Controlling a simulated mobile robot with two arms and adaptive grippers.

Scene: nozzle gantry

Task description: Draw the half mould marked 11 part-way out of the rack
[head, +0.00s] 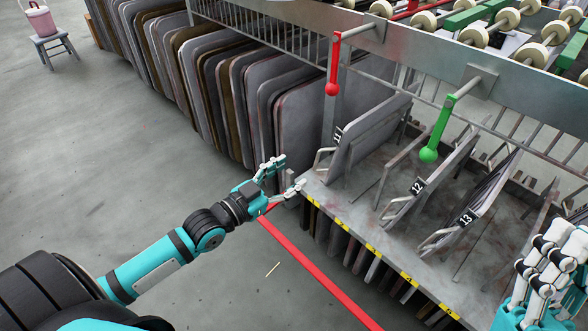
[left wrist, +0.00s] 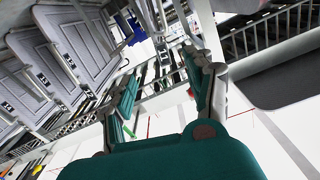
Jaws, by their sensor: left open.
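The half mould marked 11 (head: 368,138) is a grey plate standing in the leftmost slot of the rack (head: 347,204) in the head view. Its black number tag faces the front, and a bent handle (head: 321,160) sticks out at its front left edge. My left gripper (head: 290,174) is open and empty, a short way left of this handle, with its fingers pointing toward the rack. In the left wrist view, the left gripper's fingers (left wrist: 165,85) are spread apart. My right gripper (head: 540,272) is at the lower right edge; its finger gap is unclear.
Half moulds 12 (head: 428,172) and 13 (head: 480,200) stand further right. A red lever (head: 333,72) and a green lever (head: 440,125) hang above the slots. Many plates (head: 225,95) line the left. A red floor line (head: 315,272) crosses open floor.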

